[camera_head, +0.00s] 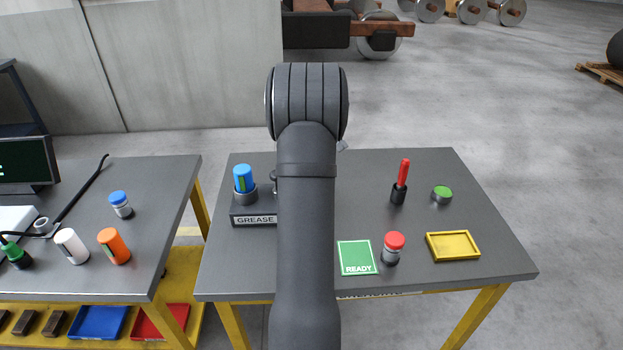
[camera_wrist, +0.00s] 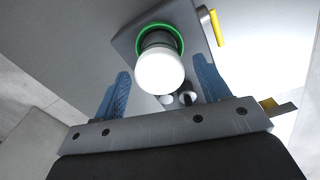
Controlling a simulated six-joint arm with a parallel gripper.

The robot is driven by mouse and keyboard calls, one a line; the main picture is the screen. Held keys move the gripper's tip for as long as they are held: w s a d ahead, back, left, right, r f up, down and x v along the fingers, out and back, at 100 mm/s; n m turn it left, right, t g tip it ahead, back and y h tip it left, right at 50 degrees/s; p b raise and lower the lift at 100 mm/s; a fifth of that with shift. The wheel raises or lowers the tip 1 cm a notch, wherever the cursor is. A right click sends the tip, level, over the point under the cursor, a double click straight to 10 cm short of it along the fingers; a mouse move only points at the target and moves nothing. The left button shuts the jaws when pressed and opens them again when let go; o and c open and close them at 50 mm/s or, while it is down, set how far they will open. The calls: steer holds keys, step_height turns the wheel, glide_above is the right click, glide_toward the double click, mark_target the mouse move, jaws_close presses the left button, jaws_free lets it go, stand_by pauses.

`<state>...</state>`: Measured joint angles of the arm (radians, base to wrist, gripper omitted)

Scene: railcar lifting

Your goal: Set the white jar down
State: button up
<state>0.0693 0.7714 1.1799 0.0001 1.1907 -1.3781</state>
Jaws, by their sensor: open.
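The white jar (camera_wrist: 160,70) shows in the wrist view as a rounded white top above a dark collar, with a bright green ring (camera_wrist: 172,31) around its far end. My gripper (camera_wrist: 161,67) is open. Its two blue fingers stand on either side of the jar in the picture, with a visible gap on each side. I cannot tell how far the jar is beyond the fingertips. In the head view my arm hides the gripper and this jar.
In the head view, a blue-capped container (camera_head: 244,179) stands in a holder by the GREASE label (camera_head: 255,220). A red-capped jar (camera_head: 393,248), green READY card (camera_head: 357,257), yellow tray (camera_head: 453,246) and red-handled tool (camera_head: 401,182) are right of my arm. Another white container (camera_head: 71,246) stands on the left table.

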step_height(320, 180, up, 9)
steer(key=shift+f, duration=0.1)
stand_by(0.4)
step_height(320, 180, down, 12)
steer(key=shift+f, duration=0.25)
steer(key=shift+r, duration=2.05)
steer(key=shift+f, duration=0.1)
